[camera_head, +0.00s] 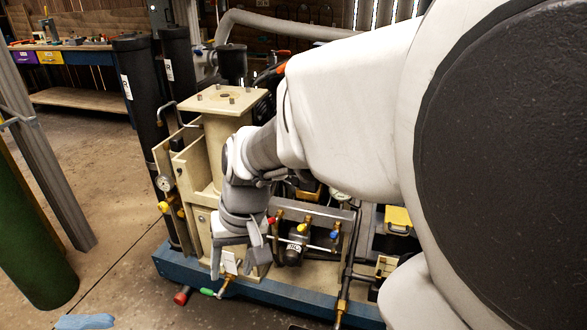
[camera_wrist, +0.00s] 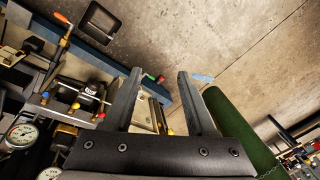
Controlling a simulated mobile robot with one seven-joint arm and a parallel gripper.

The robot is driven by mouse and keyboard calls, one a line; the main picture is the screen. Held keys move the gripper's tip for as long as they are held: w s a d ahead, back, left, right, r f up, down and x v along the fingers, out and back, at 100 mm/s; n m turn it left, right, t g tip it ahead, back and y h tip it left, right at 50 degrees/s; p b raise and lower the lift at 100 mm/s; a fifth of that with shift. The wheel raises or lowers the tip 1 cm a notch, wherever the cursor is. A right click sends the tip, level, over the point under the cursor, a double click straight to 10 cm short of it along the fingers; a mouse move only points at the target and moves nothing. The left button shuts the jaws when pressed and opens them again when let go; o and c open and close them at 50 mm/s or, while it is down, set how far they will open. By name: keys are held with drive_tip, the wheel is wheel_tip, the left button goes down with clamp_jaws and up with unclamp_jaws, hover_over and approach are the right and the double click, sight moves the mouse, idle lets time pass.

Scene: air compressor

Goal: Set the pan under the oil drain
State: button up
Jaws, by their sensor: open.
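A dark, square, shallow pan (camera_wrist: 101,21) lies on the concrete floor in front of the blue base, at the top left of the wrist view. In the head view the pan is at most a dark sliver at the bottom edge. I cannot tell which fitting is the oil drain. My gripper (camera_head: 240,268) is open and empty, pointing down by the compressor's front. In the wrist view its fingers (camera_wrist: 158,76) stand apart, away from the pan.
The compressor's blue base (camera_head: 290,300) runs along the front, with gauges, valves and pipes (camera_head: 345,300) above it. A green cylinder (camera_head: 35,245) stands at the left, and a blue cloth (camera_head: 85,322) lies on the floor. Open floor lies at the left.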

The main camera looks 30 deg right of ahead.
drive_tip(key=s+d+r+n+t+h, duration=0.1)
drive_tip(key=s+r+n+t+h, duration=0.1)
drive_tip(key=s+r, duration=0.6)
drive_tip(key=shift+r+t, duration=0.4)
drive_tip(key=shift+t, duration=0.5)
